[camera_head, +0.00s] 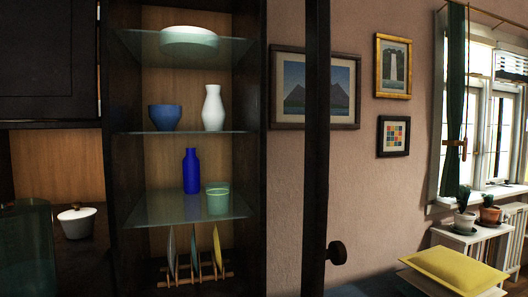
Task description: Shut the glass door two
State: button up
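A tall cabinet (258,150) with glass shelves stands open at left of centre. A dark upright door frame bar (317,130) with a round dark knob (336,253) stands to the right of the cabinet, apart from its front edge. It appears to be the free edge of the glass door, swung open; the pane itself is hard to make out against the wall. The numbering of the door cannot be read here. My gripper is not in view.
Shelves hold a blue bowl (164,118), white vase (212,108), blue bottle (191,171), green cup (217,199) and plates in a rack (194,275).

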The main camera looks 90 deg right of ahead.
aim_at(318, 15)
jog(key=k+l, duration=0.3)
jog(key=k, duration=0.25)
jog(key=k+l+z, duration=0.1)
jog(key=k+l, duration=0.15)
jog(key=k, duration=0.3)
jog(key=k+l+z, duration=0.1)
jog(key=k+l, duration=0.25)
jog(key=k, duration=0.15)
